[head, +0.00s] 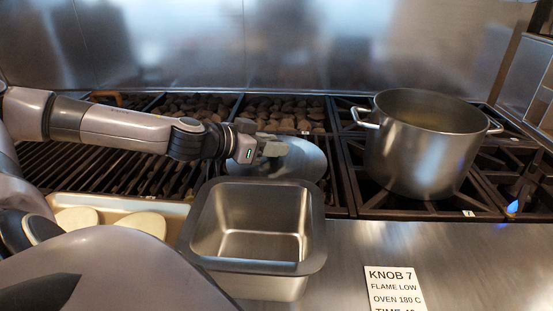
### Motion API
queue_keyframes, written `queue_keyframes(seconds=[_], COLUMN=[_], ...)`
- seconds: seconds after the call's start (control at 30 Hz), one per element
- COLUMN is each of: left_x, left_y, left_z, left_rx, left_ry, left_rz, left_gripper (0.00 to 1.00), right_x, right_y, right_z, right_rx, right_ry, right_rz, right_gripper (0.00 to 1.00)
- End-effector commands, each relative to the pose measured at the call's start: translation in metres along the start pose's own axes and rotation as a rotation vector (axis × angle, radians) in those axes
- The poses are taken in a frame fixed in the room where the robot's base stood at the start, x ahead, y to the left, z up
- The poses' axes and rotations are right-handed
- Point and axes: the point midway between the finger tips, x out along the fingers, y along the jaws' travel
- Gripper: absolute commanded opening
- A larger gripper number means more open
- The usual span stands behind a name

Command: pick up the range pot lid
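The range pot lid (308,163) is a round, pale metal disc on the grill grate, left of the pot. My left gripper (272,150) reaches in from the left and overlaps the lid's upper left part. The lid's handle is hidden or too blurred to make out, and I cannot tell whether the fingers are open or closed on it. The large steel range pot (420,150) stands open on the burners at the right, with two side handles. My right gripper is not in view.
An empty square steel pan (205,225) stands on the counter in front of the lid. A tray (172,215) with pale round pieces lies to its left. Dark coals (195,105) lie behind the grate. A small blue flame (512,207) burns at right. A printed card (395,288) lies on the counter.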

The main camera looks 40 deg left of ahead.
Motion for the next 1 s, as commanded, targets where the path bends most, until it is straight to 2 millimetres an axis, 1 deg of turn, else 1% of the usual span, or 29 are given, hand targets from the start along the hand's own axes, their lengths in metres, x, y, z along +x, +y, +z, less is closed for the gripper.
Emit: queue_keyframes(seconds=[0.03,0.07,0.37,0.47,0.57,0.67,0.73,0.87,1.0], left_x=[0.000,0.000,-0.001,-0.003,-0.007,-0.014,-0.020,-0.036,-0.052], left_y=[0.000,0.000,0.000,0.000,0.000,0.000,-0.001,-0.001,-0.001], left_z=[0.000,0.000,-0.003,-0.007,-0.017,-0.033,-0.048,-0.086,-0.124], left_rx=[0.001,0.001,0.002,0.001,0.002,0.003,0.004,0.007,0.008], left_ry=[0.000,0.000,0.002,0.002,0.001,0.002,0.001,0.002,0.000], left_rz=[0.001,0.001,0.001,0.000,0.000,-0.001,-0.003,-0.004,-0.004], left_gripper=[0.06,0.00,0.00,0.00,0.00,0.00,0.00,0.00,0.00], right_x=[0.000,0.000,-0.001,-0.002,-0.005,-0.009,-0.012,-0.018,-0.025], right_y=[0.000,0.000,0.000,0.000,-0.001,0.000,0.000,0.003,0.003], right_z=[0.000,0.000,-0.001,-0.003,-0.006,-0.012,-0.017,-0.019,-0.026], right_rx=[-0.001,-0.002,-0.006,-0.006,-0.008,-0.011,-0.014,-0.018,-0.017], right_ry=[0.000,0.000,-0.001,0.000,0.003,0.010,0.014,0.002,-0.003], right_rz=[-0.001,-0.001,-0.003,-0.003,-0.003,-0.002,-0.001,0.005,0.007], right_gripper=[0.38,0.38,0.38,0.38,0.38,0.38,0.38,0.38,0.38])
